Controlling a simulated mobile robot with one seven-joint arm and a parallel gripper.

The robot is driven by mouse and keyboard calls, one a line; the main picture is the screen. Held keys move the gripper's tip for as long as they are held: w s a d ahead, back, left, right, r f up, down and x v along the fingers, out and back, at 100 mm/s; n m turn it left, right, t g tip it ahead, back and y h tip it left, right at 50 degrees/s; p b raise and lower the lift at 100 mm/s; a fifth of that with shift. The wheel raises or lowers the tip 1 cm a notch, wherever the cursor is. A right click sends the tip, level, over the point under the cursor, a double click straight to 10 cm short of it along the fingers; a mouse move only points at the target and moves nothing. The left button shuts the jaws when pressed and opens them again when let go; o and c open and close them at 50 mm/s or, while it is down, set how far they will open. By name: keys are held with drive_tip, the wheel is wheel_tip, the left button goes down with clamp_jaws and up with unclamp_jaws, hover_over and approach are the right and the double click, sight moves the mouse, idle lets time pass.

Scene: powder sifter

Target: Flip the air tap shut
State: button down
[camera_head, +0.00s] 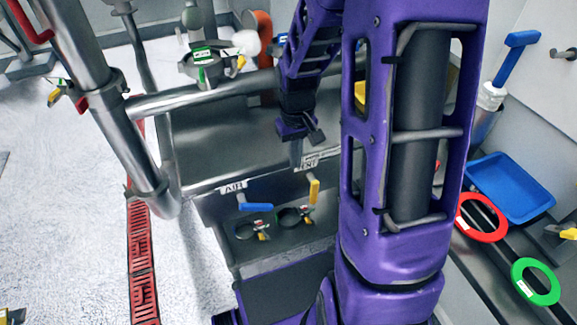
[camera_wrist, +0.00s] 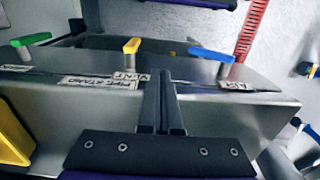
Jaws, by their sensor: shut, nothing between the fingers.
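The air tap's blue handle (camera_head: 255,207) lies crosswise, beside the AIR label (camera_head: 233,186) on the steel panel. In the wrist view the blue handle (camera_wrist: 211,53) is right of my gripper, past the panel edge, with its AIR label (camera_wrist: 236,86). A yellow tap handle (camera_head: 314,190) stands to its right in the head view; it also shows in the wrist view (camera_wrist: 131,46). My gripper (camera_head: 296,160) is shut and empty above the steel top, behind the two taps in the head view and touching neither handle. In the wrist view the fingers (camera_wrist: 160,80) lie together.
A green tap handle (camera_wrist: 30,39) is at the far left of the wrist view. Steel pipes (camera_head: 215,95) run left of the panel. A blue tray (camera_head: 510,187), a red ring (camera_head: 482,217) and a green ring (camera_head: 536,281) lie at right. My purple arm hides the middle.

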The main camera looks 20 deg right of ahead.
sight(265, 205)
idle(0.4)
drive_tip(key=y+p, duration=0.1)
drive_tip(key=y, duration=0.2)
drive_tip(key=y+p, duration=0.1)
drive_tip(key=y, duration=0.2)
drive_tip(key=shift+s+r, duration=0.1)
drive_tip(key=shift+s, duration=0.1)
idle(0.5)
drive_tip(key=b+x, duration=0.2)
drive_tip(key=x, duration=1.2)
drive_tip(key=shift+a, duration=0.1)
